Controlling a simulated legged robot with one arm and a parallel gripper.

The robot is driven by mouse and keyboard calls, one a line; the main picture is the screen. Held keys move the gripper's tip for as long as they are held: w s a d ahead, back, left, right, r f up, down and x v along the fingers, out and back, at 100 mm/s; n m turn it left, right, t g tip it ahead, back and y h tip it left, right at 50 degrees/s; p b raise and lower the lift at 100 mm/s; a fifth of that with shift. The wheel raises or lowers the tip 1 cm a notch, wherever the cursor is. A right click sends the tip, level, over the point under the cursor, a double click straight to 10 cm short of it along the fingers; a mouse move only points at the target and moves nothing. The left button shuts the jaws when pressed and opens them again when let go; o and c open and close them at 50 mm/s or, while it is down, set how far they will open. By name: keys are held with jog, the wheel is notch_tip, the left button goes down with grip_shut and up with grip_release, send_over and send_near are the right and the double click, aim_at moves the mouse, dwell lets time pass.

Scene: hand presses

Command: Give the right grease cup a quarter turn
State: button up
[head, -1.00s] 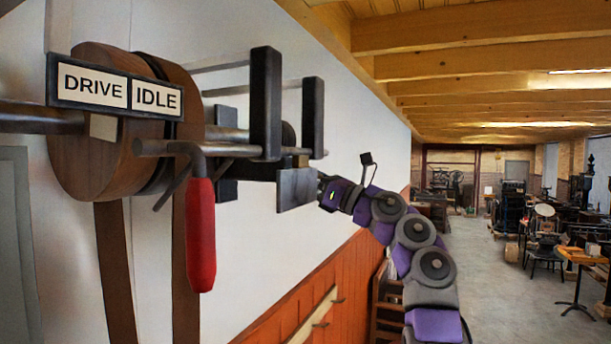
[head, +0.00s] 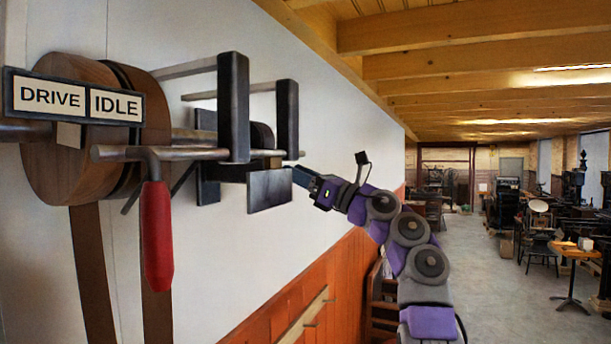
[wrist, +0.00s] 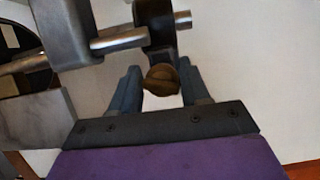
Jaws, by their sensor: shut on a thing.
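The right grease cup (wrist: 162,80) is a small round brown knob in the wrist view, below a dark upright bracket. My gripper (wrist: 160,84) has its two blue-grey fingers on either side of the cup and is shut on it. In the head view my gripper (head: 300,178) reaches in from the right, at the right end of the shaft assembly. The cup itself is hidden there, behind the grey metal block (head: 270,188).
A wooden pulley (head: 65,150) with DRIVE and IDLE plates (head: 75,98) and hanging belts is at left. A red-handled lever (head: 157,235) hangs from the shaft. Two dark upright forks (head: 233,105) stand close to my gripper.

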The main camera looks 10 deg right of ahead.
jog(key=shift+w+a+f+m+t+h+b, duration=0.2)
jog(key=shift+a+m+t+h+b, duration=0.15)
jog(key=shift+m, duration=0.15)
jog(key=shift+w+m+t+h+b, duration=0.1)
jog(key=shift+m+t+h+b, duration=0.25)
jog(key=shift+m, duration=0.75)
